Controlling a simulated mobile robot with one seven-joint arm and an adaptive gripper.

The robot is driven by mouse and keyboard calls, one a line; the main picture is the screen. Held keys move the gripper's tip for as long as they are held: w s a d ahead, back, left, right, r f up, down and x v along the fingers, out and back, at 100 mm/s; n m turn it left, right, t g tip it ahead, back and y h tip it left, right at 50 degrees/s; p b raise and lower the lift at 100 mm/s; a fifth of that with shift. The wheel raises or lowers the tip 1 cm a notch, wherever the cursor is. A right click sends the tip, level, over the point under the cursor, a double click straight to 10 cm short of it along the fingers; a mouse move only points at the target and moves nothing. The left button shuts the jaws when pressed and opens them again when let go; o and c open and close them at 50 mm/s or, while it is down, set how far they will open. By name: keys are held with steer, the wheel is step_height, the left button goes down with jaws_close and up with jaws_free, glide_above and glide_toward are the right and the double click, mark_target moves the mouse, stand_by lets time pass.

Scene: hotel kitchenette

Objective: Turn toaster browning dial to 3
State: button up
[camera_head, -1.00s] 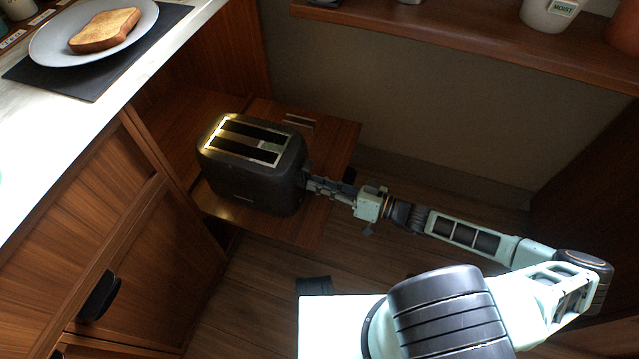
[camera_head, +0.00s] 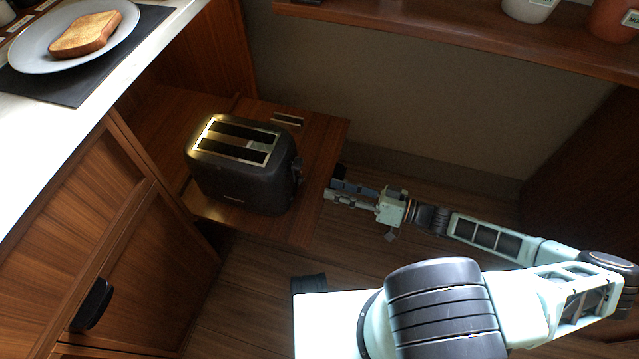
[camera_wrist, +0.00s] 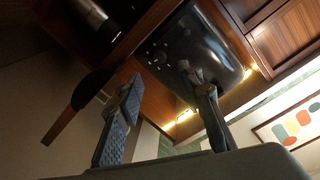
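The black toaster (camera_head: 240,185) with a brass-coloured top and two slots stands upright on a low wooden shelf. Its right end faces my gripper (camera_head: 332,190), which is a short way to the right of it, apart from it. In the wrist view, the toaster's dark end face (camera_wrist: 205,45) shows beyond the fingers, with small light marks (camera_wrist: 158,55) on it. The dial and its setting cannot be made out clearly; the right finger overlaps part of that face. My gripper's fingers (camera_wrist: 161,76) are spread in the wrist view with nothing visible between them.
The wooden shelf (camera_head: 325,150) extends right of the toaster. A counter at upper left holds a plate (camera_head: 40,60) with toast (camera_head: 85,34) on a dark mat. A higher shelf (camera_head: 450,38) with cups runs along the wall. Open floor lies below my arm.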

steer(key=v, duration=0.4)
stand_by(0.5)
